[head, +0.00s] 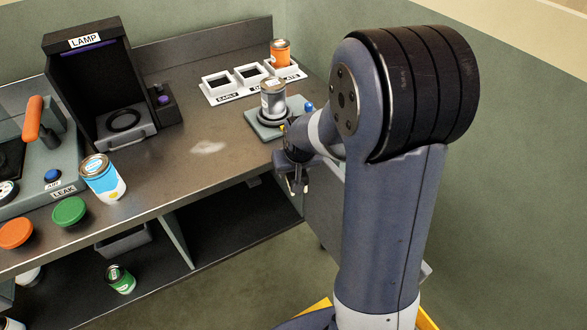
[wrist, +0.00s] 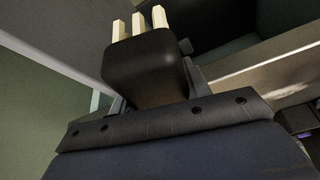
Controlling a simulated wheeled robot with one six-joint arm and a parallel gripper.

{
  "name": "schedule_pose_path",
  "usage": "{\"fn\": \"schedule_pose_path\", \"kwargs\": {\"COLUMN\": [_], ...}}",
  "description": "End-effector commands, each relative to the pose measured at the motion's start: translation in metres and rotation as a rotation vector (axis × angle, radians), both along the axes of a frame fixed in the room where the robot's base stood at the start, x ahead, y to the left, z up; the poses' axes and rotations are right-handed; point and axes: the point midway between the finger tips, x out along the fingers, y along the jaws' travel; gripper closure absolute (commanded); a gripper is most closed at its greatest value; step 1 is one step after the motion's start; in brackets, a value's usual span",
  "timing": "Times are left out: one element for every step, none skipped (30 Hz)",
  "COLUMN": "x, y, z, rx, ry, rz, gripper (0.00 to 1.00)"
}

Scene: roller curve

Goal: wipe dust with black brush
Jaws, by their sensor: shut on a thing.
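A pale dust patch (head: 208,147) lies on the dark bench top, left of my gripper in the head view. It seems to show as a bright smear at the right of the wrist view (wrist: 288,75). My gripper (head: 292,168) is in front of the bench's front edge, apart from the dust. It is shut on the black brush (wrist: 146,68), a dark rounded block with pale bristle tufts pointing away from the wrist. In the head view the brush is small and partly hidden by the gripper; only pale tips show clearly.
A grey can (head: 273,100) stands on a small plate behind my gripper. White framed trays (head: 250,78) and an orange can (head: 280,52) are at the back. A blue-white can (head: 103,178), green lid (head: 69,212) and lamp box (head: 85,80) stand left. Bench around the dust is clear.

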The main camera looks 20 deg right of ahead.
Motion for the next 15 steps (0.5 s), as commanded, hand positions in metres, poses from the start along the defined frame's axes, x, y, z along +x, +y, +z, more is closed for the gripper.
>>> {"fn": "schedule_pose_path", "kwargs": {"x": [0.0,0.0,0.0,0.0,0.003,0.008,0.012,0.015,0.019,0.022,0.024,0.028,0.03,0.033,0.035], "y": [0.0,0.0,0.0,0.0,0.004,0.014,0.02,0.027,0.035,0.042,0.049,0.058,0.065,0.073,0.082], "z": [0.011,0.014,0.018,0.021,0.022,0.024,0.027,0.03,0.035,0.039,0.043,0.048,0.052,0.057,0.062], "rx": [0.0,0.0,0.0,0.0,0.0,0.0,0.0,0.0,0.0,0.0,0.0,0.0,-0.001,-0.001,-0.001], "ry": [0.0,0.0,0.0,0.0,-0.002,-0.003,-0.004,-0.004,-0.003,-0.004,-0.004,-0.004,-0.003,-0.004,-0.003], "rz": [0.0,0.0,0.0,0.0,0.01,0.037,0.053,0.069,0.089,0.105,0.121,0.145,0.162,0.179,0.201], "gripper": [0.73,0.73,0.73,0.73,0.73,0.73,0.73,0.73,0.73,0.73,0.73,0.73,0.73,0.73,0.73]}}
